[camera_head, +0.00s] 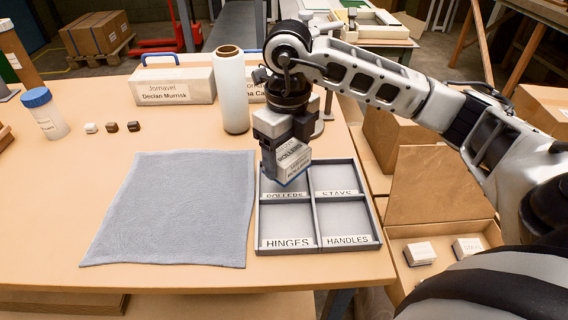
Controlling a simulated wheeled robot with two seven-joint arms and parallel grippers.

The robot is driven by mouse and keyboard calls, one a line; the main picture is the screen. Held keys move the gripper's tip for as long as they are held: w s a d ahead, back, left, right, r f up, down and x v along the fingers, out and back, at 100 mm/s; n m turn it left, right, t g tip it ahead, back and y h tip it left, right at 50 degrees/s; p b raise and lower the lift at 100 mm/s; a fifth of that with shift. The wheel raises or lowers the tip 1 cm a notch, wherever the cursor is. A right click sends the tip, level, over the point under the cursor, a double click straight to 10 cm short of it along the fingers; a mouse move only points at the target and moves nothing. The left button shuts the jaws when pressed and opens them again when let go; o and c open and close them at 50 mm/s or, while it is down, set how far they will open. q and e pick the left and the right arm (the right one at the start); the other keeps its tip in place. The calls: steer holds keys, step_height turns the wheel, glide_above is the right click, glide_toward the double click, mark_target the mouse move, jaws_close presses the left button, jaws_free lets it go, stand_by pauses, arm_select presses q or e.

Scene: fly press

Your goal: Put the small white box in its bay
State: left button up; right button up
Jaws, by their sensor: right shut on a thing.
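A small white box (291,161) with the printed word "ROLLERS" is held by my right gripper (287,150), which is shut on it. The box hangs over the back-left bay of a grey divided tray (379,240). It hides much of that bay, and I cannot tell whether it touches the floor of it. The tray's bays are labelled ROLLERS, STAYS, HINGES and HANDLES, and the bays that I can see into look empty. My left gripper is not in view.
A grey cloth (175,208) lies left of the tray. A white roll (231,90) stands behind it, near a labelled case (172,86). A lidded bottle (45,114) stands far left. An open carton (440,250) at right holds two small white boxes (419,253).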

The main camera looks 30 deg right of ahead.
mark_target(284, 147)
steer(key=shift+w+f, duration=0.25)
steer(key=shift+w+f+p, duration=0.15)
steer(key=shift+f+p, duration=0.05)
steer(key=shift+f, duration=0.75)
steer(key=shift+w+f+p, duration=0.15)
steer(key=shift+f, duration=0.75)
steer(key=shift+f, duration=0.2)
steer(key=o, duration=0.9)
step_height(284, 147, up, 12)
steer(key=shift+r, duration=0.25)
